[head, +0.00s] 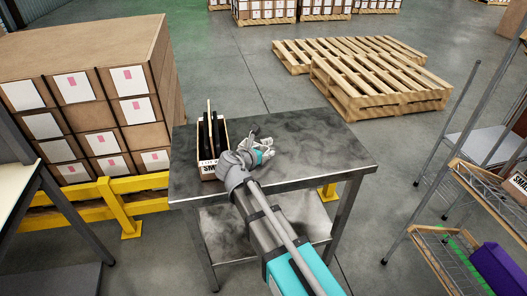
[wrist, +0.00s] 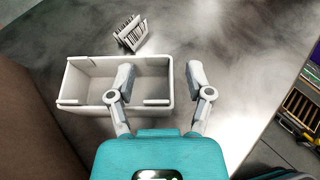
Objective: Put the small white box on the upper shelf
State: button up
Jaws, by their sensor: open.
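The small white box (wrist: 85,88) is an open, shallow tray lying on the metal table (head: 330,150). In the wrist view it is left of centre; in the head view it is mostly hidden by my arm. My gripper (wrist: 158,78) is open at the box's right end, and it also shows in the head view (head: 262,150). The right wall appears between the fingers, the left finger over the box's inside and the right finger outside. I cannot tell whether they touch it. The upper shelf (head: 487,190) is on the wire rack at the right.
A small barcoded piece (wrist: 130,33) lies beyond the box. A carton (head: 208,172) holding dark items stands on the table's left. Stacked cartons (head: 95,95) and a yellow rail (head: 130,185) are left. A purple bin (head: 497,268) sits on the lower shelf. Pallets (head: 370,75) lie behind.

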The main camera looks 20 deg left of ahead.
jog(key=shift+r, duration=0.1)
jog(key=shift+r, duration=0.1)
jog(key=p+v, duration=0.4)
jog(key=v, duration=0.8)
jog(key=shift+p, duration=0.4)
jog(key=shift+d, duration=0.1)
jog(key=w+d+f+m+g, duration=0.1)
jog(key=d+m, duration=0.1)
jog(key=d, duration=0.1)
jog(key=w+d+f+m+g+h, duration=0.1)
jog(key=w+d+m, duration=0.1)
jog(key=d, duration=0.2)
jog(key=w+d+f+m+g, duration=0.1)
jog(key=d+m, duration=0.2)
jog(key=d, duration=0.1)
jog(key=shift+w+d+f+h, duration=0.15)
jog(key=shift+w+f+h, duration=0.1)
jog(key=shift+w+h, duration=0.15)
jog(key=s+d+f+m+g+y, duration=0.1)
jog(key=d+f+m+g, duration=0.1)
jog(key=d+m, duration=0.7)
jog(key=s+d+f+m+g+y, duration=0.1)
jog(key=d+f+m+g+y, duration=0.1)
jog(key=d+m+g, duration=0.3)
jog(key=s+d+f+m+g+y, duration=0.1)
jog(key=s+d+f+m+g, duration=0.1)
jog(key=d+m, duration=1.1)
jog(key=shift+d+f+g, duration=0.7)
jog(key=shift+d+f, duration=0.25)
jog(key=shift+d, duration=2.45)
